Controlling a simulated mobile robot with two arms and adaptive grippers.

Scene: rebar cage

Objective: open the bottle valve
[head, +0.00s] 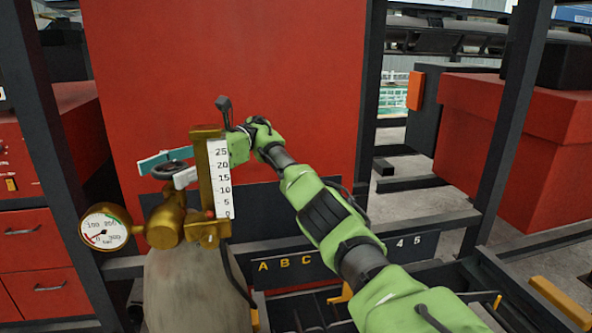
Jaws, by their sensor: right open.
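A pale gas bottle (195,290) stands at the lower left, topped by a brass valve body (165,222) with a small dark handwheel (164,171). A round dial gauge (104,227) sits on its left, and a brass flow tube with a white number scale (218,178) stands on its right. My right gripper (161,175) reaches in from the right behind the flow tube, which hides part of it. Its teal and whitish fingers are apart, one on each side of the handwheel. Whether they touch it I cannot tell. My left gripper is out of view.
A large red panel (280,60) stands close behind the bottle. Dark frame posts (512,110) rise on both sides. A lettered dark rail (340,256) crosses right of the bottle. Red drawers (40,235) are at the left, and a red box (530,120) is at the right.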

